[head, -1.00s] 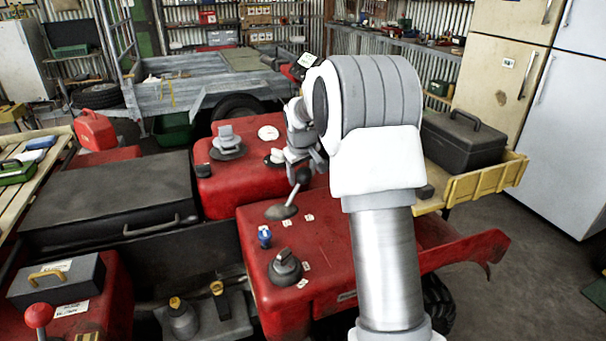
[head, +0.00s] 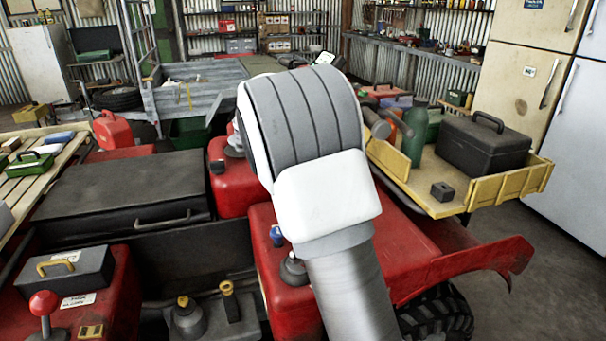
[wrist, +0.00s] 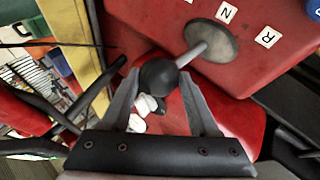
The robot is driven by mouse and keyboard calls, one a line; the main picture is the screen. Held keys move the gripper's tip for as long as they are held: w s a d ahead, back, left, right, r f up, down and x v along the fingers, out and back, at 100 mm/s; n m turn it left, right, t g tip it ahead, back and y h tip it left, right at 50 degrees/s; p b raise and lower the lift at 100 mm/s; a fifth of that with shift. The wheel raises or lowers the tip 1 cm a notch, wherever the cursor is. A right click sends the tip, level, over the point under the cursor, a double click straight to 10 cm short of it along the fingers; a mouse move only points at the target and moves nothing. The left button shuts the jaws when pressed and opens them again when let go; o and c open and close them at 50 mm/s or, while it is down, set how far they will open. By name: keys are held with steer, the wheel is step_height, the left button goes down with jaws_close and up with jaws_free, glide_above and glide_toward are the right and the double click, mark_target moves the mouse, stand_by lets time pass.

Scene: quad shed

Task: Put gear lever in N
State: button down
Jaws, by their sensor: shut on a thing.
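The gear lever shows in the wrist view as a black ball knob (wrist: 158,78) on a pale shaft, which rises from a round grey base plate (wrist: 212,42) on the red bodywork. My gripper (wrist: 158,74) is shut on the knob, with one finger on each side of it. I cannot tell which label the lever lines up with. In the head view my arm hides the lever, labels and gripper.
A blue-capped control (head: 276,236) and a partly hidden grey knob (head: 293,271) stand on the red bodywork (head: 285,300) beside my arm. A yellow-sided cargo bed (head: 500,192) at right carries a dark toolbox (head: 484,148) and bottles. A black case (head: 120,195) lies at left.

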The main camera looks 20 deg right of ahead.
steer(key=shift+s+a+f, duration=0.15)
steer(key=shift+a+f, duration=0.05)
steer(key=shift+a, duration=0.15)
steer(key=shift+a+f, duration=0.15)
steer(key=shift+a, duration=0.05)
steer(key=shift+c, duration=1)
jaws_free()
steer(key=shift+r, duration=0.25)
steer(key=shift+a+r, duration=0.1)
steer(key=shift+r, duration=0.1)
steer(key=p+v, duration=0.3)
steer(key=v, duration=1.3)
steer(key=shift+s+a+r, duration=0.2)
steer(key=shift+r, duration=0.1)
